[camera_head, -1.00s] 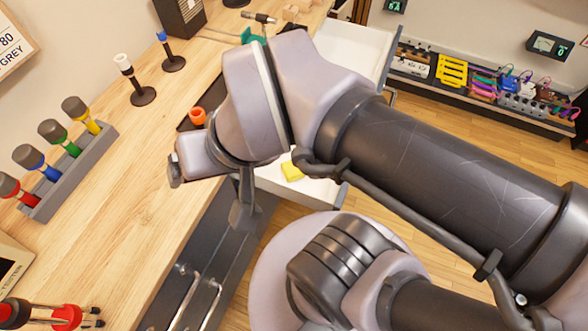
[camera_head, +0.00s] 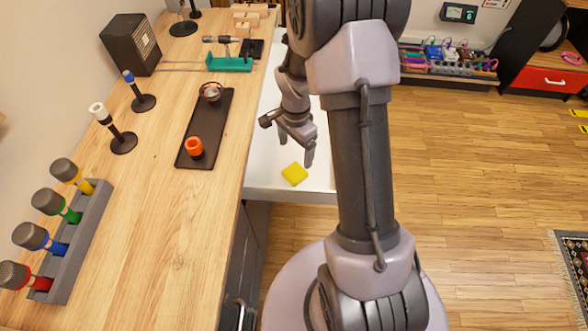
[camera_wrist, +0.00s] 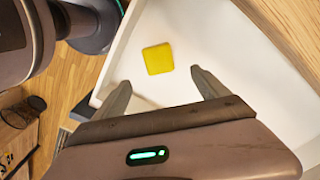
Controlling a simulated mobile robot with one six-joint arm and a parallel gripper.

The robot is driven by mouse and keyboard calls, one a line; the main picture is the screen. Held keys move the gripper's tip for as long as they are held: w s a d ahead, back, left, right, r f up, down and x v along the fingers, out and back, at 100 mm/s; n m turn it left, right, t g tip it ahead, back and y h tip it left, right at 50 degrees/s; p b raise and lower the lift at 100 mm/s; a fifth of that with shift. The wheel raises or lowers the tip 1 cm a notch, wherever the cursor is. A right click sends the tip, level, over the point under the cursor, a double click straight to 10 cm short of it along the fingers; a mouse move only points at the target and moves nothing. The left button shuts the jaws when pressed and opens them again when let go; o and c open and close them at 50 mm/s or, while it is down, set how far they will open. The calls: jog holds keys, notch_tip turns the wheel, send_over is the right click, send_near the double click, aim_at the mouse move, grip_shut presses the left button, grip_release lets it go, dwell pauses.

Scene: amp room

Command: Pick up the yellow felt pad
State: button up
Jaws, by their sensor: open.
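The yellow felt pad (camera_head: 294,173) lies flat on the white floor of an open drawer (camera_head: 262,178), near its front end. The drawer sticks out beside the wooden counter. My gripper (camera_head: 296,150) is over the drawer, just above and behind the pad in the head view, with its fingers apart and nothing between them. In the wrist view the pad (camera_wrist: 158,58) shows whole, ahead of and between the two open fingertips (camera_wrist: 160,88), and not touching them.
The drawer's walls (camera_wrist: 110,65) stand around the pad. The floor at right is mostly clear.

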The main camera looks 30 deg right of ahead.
aim_at(295, 172)
notch_tip(295, 172, down, 10)
jog(key=b, duration=0.3)
jog(key=shift+s+a+f+b, duration=0.15)
jog(key=shift+b, duration=0.25)
jog(key=shift+c, duration=1.2)
jog(key=c, duration=1.3)
notch_tip(295, 172, up, 10)
jog(key=p, duration=0.4)
jog(key=shift+c, duration=0.2)
